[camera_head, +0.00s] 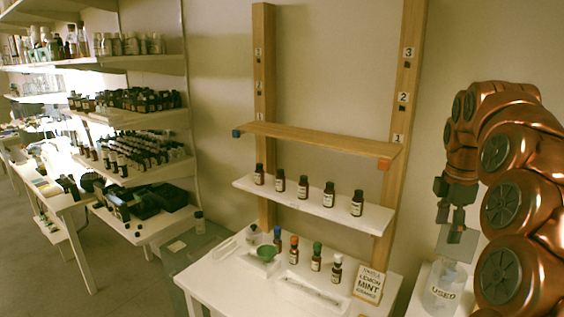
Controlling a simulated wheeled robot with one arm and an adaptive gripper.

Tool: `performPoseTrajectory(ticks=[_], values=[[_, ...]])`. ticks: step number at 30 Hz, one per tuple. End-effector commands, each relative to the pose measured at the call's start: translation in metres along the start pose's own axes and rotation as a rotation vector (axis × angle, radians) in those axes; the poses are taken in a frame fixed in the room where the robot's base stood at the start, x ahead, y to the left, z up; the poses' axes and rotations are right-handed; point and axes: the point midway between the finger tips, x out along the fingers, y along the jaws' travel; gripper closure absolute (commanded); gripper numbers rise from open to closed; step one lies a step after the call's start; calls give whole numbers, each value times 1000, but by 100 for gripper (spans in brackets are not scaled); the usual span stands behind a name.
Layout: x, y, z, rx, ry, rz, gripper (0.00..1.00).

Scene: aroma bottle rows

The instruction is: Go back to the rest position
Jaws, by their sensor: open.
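My gripper (450,216) hangs at the right, fingers pointing down, open. It is above a clear container (441,297) labelled "USED". A pale flat piece (457,243) shows just below the fingers; I cannot tell whether it touches them or what it is. My copper-coloured arm is folded at the right edge and hides part of the area behind it.
A white table (218,292) holds small bottles with coloured caps (317,257), a green funnel (266,253) and a "Lemon Mint" sign (369,285). Dark bottles (329,195) stand in a row on the white shelf (270,198). The wooden shelf (320,138) above is empty. Stocked shelves (150,119) stand left.

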Motion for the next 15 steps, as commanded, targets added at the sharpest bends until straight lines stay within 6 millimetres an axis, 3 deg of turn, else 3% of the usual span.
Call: performPoseTrajectory(ticks=[6, 15], values=[[0, -41, -51, 148, 18, -22, 39], [14, -113, -105, 392, 18, -70, 39]])
